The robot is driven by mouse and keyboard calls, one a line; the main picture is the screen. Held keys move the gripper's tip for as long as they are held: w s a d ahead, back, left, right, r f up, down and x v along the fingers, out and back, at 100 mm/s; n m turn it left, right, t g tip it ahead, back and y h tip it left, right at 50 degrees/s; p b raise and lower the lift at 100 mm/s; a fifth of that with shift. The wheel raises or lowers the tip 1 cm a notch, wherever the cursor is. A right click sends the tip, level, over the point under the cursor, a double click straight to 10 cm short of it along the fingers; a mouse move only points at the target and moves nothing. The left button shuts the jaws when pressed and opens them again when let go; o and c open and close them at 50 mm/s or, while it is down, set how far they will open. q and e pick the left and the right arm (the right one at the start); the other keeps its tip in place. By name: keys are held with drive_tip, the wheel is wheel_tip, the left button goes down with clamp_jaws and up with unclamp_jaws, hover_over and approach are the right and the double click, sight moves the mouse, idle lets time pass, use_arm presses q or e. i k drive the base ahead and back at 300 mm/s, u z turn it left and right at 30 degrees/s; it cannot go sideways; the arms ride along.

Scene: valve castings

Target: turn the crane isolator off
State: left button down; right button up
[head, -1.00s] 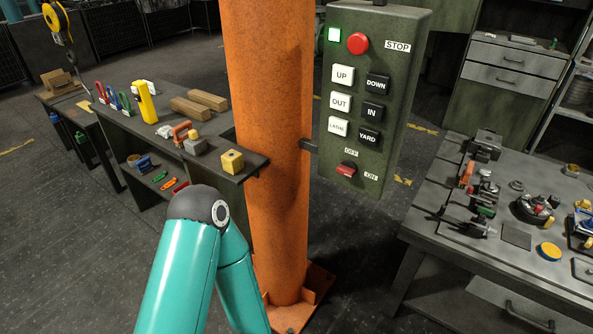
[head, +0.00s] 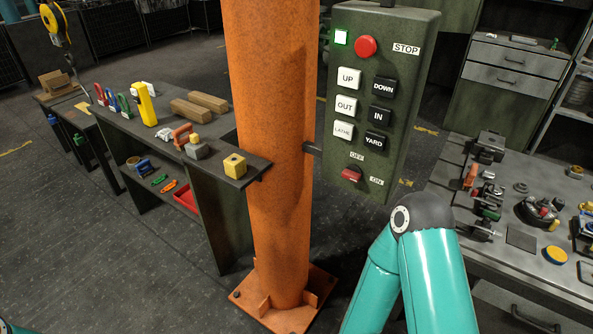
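The green crane control box (head: 398,110) is fixed to the orange column. Its isolator is a small red switch (head: 351,175) near the bottom, between an OFF label (head: 357,155) above and an ON label (head: 377,181) to the right. The red handle lies roughly level; its exact setting is too small to tell. A teal arm link of mine stands below the box at the right, and a sliver of teal shows at the bottom left corner. Neither gripper is in view.
The orange column (head: 270,130) stands left of the box. A shelf bench (head: 222,160) with tools and a yellow block (head: 234,166) is left of it. A workbench (head: 470,215) crowded with parts is at the right. Open floor lies between them.

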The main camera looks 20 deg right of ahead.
sight(353, 172)
drive_tip(key=z, duration=0.45)
drive_tip(key=i, duration=0.2)
drive_tip(key=u, duration=2.35)
drive_tip(key=i, duration=1.15)
drive_tip(key=z, duration=3.15)
drive_tip(key=i, duration=0.55)
drive_tip(key=z, duration=0.1)
